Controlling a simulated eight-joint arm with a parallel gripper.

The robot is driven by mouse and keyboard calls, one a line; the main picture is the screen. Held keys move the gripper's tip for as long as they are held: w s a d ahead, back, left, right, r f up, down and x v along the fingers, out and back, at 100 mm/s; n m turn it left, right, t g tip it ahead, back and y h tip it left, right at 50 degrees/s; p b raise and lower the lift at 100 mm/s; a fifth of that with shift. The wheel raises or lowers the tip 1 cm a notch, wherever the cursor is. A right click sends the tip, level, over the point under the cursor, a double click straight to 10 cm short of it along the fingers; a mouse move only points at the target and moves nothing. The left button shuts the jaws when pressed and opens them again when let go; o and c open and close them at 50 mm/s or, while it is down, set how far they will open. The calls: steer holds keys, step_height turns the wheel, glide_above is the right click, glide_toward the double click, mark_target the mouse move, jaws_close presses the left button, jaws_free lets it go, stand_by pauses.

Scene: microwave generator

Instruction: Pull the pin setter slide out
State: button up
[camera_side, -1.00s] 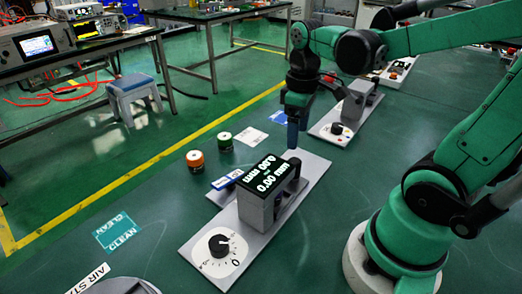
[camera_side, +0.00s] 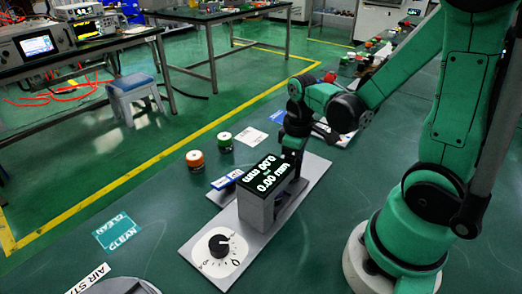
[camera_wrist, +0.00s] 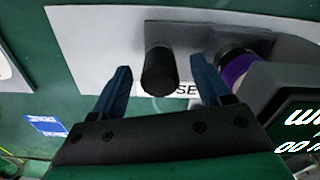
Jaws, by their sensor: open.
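In the wrist view a black cylindrical knob (camera_wrist: 159,72) stands out from a grey block on a pale plate, next to a label partly hidden, of which "SE" shows. I take it as the pin setter slide's handle. My gripper (camera_wrist: 160,64) is open, with one blue finger on each side of the knob and visible gaps between. In the side view my wrist is low behind the display box (camera_side: 265,200), which hides the fingertips and the knob. The box reads "0.00 mm" and stands on a long grey base plate (camera_side: 225,222).
A black dial (camera_side: 219,245) is at the plate's near end. A purple-banded round part (camera_wrist: 236,68) sits close to the right finger. Orange-topped (camera_side: 195,160) and green-topped (camera_side: 225,141) cans stand left of the plate. Other devices lie behind my arm.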

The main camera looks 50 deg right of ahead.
jaws_close()
stand_by(1.4)
